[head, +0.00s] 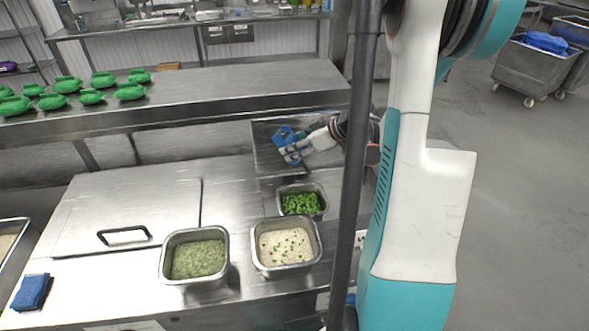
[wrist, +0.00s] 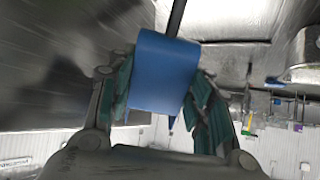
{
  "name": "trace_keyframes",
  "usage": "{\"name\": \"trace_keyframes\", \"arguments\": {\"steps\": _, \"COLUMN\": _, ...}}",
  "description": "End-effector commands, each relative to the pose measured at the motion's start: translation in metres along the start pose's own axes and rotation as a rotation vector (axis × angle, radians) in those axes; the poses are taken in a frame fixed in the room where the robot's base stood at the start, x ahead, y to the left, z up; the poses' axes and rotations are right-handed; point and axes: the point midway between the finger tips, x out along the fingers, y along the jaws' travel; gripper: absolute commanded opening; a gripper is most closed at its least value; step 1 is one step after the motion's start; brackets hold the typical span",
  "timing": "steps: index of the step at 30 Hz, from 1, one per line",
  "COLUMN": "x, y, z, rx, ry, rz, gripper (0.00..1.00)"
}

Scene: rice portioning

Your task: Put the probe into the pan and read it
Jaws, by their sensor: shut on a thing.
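My gripper (head: 290,148) is shut on a blue block-shaped thing, which looks like the handle of the probe (head: 281,134). In the wrist view the blue handle (wrist: 165,72) fills the space between the two green-padded fingers, and a thin dark rod shows beyond it. The gripper is above the back of the counter, behind the pans and apart from them. Three steel pans stand on the counter: one with pale rice and green bits (head: 259,262), one with greenish grain (head: 167,272), and a smaller one with green peas (head: 322,209). No reading is legible.
A steel lid with a black handle (head: 122,237) and a folded blue cloth (head: 31,292) lie at the left. Bare counter lies left of the pea pan.

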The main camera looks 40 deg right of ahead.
Motion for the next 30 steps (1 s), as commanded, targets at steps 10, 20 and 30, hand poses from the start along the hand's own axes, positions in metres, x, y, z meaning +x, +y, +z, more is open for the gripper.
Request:
{"name": "trace_keyframes", "arguments": {"steps": 10, "x": 0.032, "y": 0.000, "z": 0.040, "rx": 0.000, "ry": 0.000, "rz": 0.000, "gripper": 0.22}}
{"name": "trace_keyframes", "arguments": {"steps": 20, "x": 0.048, "y": 0.000, "z": 0.060, "rx": 0.000, "ry": 0.000, "rz": 0.000, "gripper": 0.22}}
{"name": "trace_keyframes", "arguments": {"steps": 30, "x": 0.062, "y": 0.000, "z": 0.078, "rx": 0.000, "ry": 0.000, "rz": 0.000, "gripper": 0.22}}
